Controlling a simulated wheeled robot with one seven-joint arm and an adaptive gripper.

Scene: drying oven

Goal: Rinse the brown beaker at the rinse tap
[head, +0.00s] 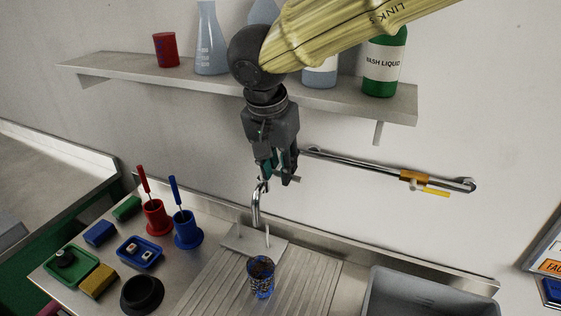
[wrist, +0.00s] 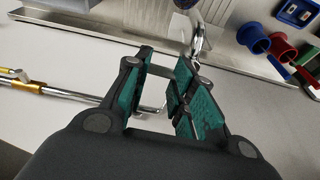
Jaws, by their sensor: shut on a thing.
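A small beaker (head: 261,279), mottled brown and blue, stands upright on the ribbed drainboard just in front of the tap. Its edge shows at the top of the wrist view (wrist: 184,3). The chrome rinse tap (head: 256,207) has a curved spout, also in the wrist view (wrist: 198,38). A thin pale streak shows below the spout; I cannot tell whether it is water. My gripper (head: 276,174) points down at the top of the tap. Its teal-padded fingers (wrist: 167,62) are shut on what looks like the tap's lever, mostly hidden between them.
Red (head: 156,217) and blue (head: 187,229) holders with brushes stand left of the drainboard (head: 205,280), beside small trays and blocks. A grey basin (head: 425,292) is at right. A shelf (head: 135,72) with bottles and a wall rail (head: 365,168) lie behind my arm.

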